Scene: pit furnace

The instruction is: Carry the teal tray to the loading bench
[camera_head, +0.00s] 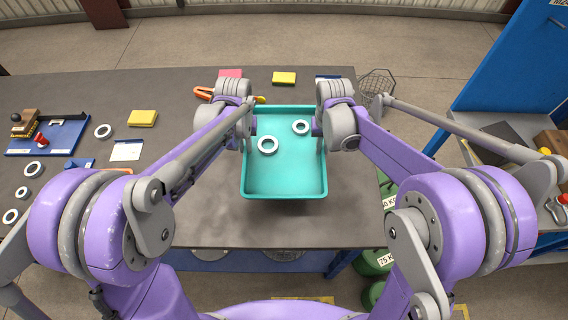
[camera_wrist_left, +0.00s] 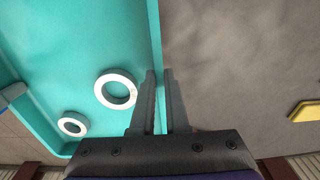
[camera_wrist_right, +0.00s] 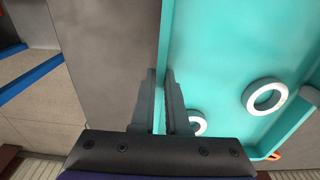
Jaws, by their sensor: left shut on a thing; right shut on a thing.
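The teal tray (camera_head: 285,178) is in the middle of the head view, over the front part of the dark table, with two white rings (camera_head: 267,145) (camera_head: 301,127) lying in it. My left gripper (camera_wrist_left: 160,95) is shut on the tray's left wall, as the left wrist view shows. My right gripper (camera_wrist_right: 160,95) is shut on the tray's right wall, as the right wrist view shows. In the head view my wrists hide the grip points. The tray looks level; a shadow at its front edge suggests it is slightly above the table, but I cannot tell the gap.
The dark table (camera_head: 210,215) also carries yellow blocks (camera_head: 142,117) (camera_head: 284,78), loose white rings (camera_head: 103,131) and a blue board (camera_head: 46,137) at left. A wire basket (camera_head: 376,84) is at the back right. Green weights (camera_head: 378,260) stand below the table's right end.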

